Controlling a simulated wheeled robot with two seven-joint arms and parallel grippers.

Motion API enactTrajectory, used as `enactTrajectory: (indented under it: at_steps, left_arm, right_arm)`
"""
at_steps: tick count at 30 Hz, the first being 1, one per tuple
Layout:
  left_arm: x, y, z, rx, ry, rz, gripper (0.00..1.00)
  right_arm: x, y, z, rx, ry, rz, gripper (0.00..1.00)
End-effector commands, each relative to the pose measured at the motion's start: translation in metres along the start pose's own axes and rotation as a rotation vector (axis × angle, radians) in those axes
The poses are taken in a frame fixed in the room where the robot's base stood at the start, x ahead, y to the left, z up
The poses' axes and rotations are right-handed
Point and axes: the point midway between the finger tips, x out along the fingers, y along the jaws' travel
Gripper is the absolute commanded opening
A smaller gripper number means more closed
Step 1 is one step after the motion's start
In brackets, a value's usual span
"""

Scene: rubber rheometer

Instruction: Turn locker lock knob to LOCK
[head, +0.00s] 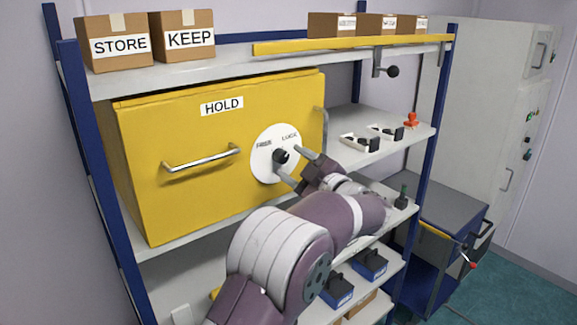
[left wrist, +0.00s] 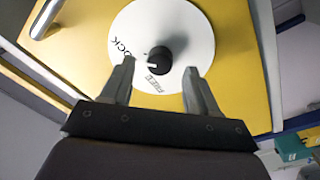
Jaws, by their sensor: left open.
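The yellow locker (head: 200,195) labelled HOLD stands on a shelf in the head view. Its front carries a white round dial (head: 262,164) with the words FREE and LOCK. The black lock knob (head: 280,157) sits at the dial's middle; in the left wrist view the knob (left wrist: 159,60) shows a white pointer mark. I cannot tell for certain which word the mark points to. My left gripper (head: 290,162) is open in front of the dial. In the left wrist view its fingertips (left wrist: 160,73) stand apart on either side below the knob, with nothing between them. My right gripper is not in view.
The locker has a metal handle (head: 203,159) left of the dial. Boxes marked STORE (head: 119,45) and KEEP (head: 188,38) stand on the top shelf. Small trays (head: 362,143) and a red item (head: 411,121) sit on the shelf to the right. A blue shelf post (head: 428,130) stands right of my arm.

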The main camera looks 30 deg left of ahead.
Motion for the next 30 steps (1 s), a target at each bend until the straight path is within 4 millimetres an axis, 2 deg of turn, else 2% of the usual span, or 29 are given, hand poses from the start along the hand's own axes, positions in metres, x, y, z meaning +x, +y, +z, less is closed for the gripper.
enactTrajectory:
  at_steps: [1,6,9,12,16,28,30]
  left_arm:
    - [-0.014,-0.005,0.007,-0.004,-0.004,0.004,0.6]
    - [-0.061,-0.005,0.006,-0.002,-0.004,0.003,0.6]
    - [-0.082,-0.004,0.004,-0.001,-0.002,0.002,0.6]
    - [-0.095,-0.003,0.002,-0.003,-0.001,0.0,0.6]
    - [-0.102,-0.002,0.001,-0.001,-0.001,0.0,0.6]
    - [-0.102,-0.001,0.001,-0.006,-0.001,-0.001,0.6]
    - [-0.102,0.005,0.011,-0.027,-0.05,0.028,0.6]
  right_arm:
    - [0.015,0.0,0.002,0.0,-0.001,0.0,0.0]
    - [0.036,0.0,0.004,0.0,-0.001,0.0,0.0]
    - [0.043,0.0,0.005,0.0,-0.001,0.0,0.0]
    - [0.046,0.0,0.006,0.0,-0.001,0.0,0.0]
    - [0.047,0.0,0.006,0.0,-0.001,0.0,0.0]
    - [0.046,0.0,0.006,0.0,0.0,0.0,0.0]
    - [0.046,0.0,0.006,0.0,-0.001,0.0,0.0]
